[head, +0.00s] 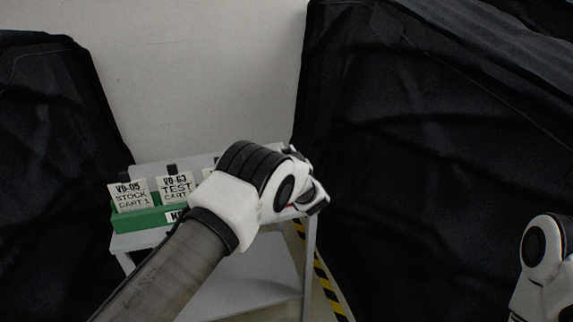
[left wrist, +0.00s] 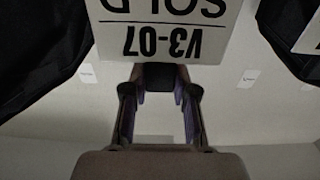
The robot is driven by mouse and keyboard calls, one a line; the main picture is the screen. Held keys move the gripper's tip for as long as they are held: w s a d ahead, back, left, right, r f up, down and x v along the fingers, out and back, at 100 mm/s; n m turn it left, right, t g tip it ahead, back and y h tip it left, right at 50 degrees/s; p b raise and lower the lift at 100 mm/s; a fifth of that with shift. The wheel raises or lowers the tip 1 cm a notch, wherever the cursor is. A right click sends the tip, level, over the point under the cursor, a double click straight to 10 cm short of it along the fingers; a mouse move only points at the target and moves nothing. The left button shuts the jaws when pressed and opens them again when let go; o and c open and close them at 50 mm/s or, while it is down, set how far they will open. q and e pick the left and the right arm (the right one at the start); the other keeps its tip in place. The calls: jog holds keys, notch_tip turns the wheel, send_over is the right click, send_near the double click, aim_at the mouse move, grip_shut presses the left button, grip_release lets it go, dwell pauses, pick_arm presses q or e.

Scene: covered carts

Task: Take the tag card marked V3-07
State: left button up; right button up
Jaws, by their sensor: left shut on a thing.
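The tag card marked V3-07 (left wrist: 165,25) is white with dark letters and appears upside down at the top of the left wrist view. A second line on it seems to read "SOLD", partly cut off. My left gripper (head: 313,196) is over the right part of a grey cart; it also shows in the left wrist view (left wrist: 160,90), shut on the V3-07 card by its marked edge. In the head view the arm and hand hide the card. My right arm is at the right edge, its gripper out of frame.
On the grey cart (head: 270,265), a green holder (head: 140,221) bears cards V9-05 (head: 130,197) and a TEST CART card (head: 175,187). Black covers (head: 430,150) stand on both sides. Yellow-black floor tape (head: 322,275) runs beside the cart.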

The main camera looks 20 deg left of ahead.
pick_arm(q)
notch_tip(320, 180, up, 10)
jog(key=shift+f+b, duration=0.25)
jog(key=shift+b, duration=0.4)
jog(key=shift+r+p, duration=0.6)
notch_tip(320, 180, up, 4)
jog(key=p, duration=0.3)
jog(key=shift+f, duration=0.15)
